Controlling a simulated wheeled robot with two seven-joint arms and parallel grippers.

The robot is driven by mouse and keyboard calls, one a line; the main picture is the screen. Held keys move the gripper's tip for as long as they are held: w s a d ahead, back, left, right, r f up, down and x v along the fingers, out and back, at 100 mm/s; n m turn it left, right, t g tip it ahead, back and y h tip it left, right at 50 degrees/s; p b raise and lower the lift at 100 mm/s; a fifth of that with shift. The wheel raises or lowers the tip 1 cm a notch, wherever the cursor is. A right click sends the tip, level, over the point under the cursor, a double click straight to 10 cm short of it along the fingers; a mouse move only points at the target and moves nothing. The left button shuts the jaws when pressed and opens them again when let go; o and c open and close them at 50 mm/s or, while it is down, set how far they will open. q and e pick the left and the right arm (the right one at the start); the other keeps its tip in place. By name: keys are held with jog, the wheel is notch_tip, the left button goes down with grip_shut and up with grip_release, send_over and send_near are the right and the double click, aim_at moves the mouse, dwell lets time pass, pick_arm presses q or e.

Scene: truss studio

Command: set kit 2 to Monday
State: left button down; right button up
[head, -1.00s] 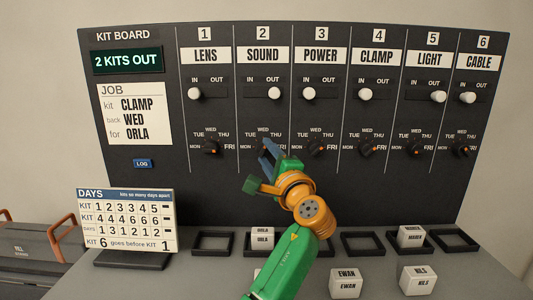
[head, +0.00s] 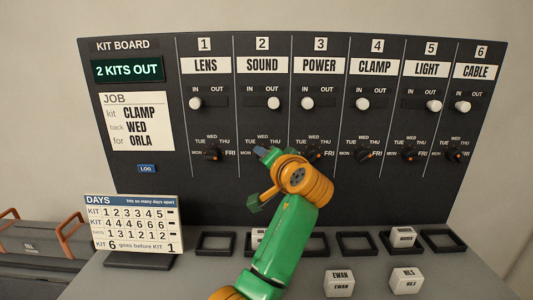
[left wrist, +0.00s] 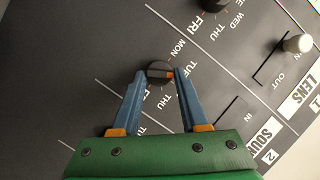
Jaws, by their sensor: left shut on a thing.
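The kit board (head: 330,195) has a day dial under each kit. The kit 2 SOUND dial (left wrist: 159,72) is a round black knob with an orange mark. My left gripper (left wrist: 161,73) is shut on this knob, one blue finger on each side. In the left wrist view the mark points to the right, near the TUE side; the exact day is hard to tell. MON is printed just above and right of the knob. In the head view my left gripper (head: 266,154) covers most of this dial. My right gripper is not in view.
The kit 1 dial (head: 211,153) and kit 3 dial (head: 314,153) flank the gripper. The kit 2 slider (head: 274,104) is at OUT. A DAYS card (head: 135,225) stands at left. Trays and name blocks, such as EWAN (head: 340,283), are on the desk.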

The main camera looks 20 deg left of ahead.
pick_arm(q)
jog(key=shift+s+a+r+n+t+h+p, duration=0.15)
jog(key=shift+n+h+p, duration=0.4)
jog(key=shift+n+h, duration=0.6)
jog(key=shift+w+a+r+n+t+h+p, duration=0.15)
jog(key=shift+n+h+p, duration=0.45)
jog(key=shift+n, duration=1.05)
jog(key=shift+s+a+r+n+h+p, duration=0.2)
jog(key=shift+n+h+p, duration=0.25)
jog(key=shift+n+h, duration=0.75)
jog(key=shift+n+y, duration=0.25)
jog(key=shift+n, duration=0.05)
jog(key=c, duration=0.6)
grip_release()
jog(key=shift+w+f, duration=0.1)
jog(key=shift+o, duration=0.8)
jog(key=shift+w+f, duration=0.1)
jog(key=shift+f, duration=0.05)
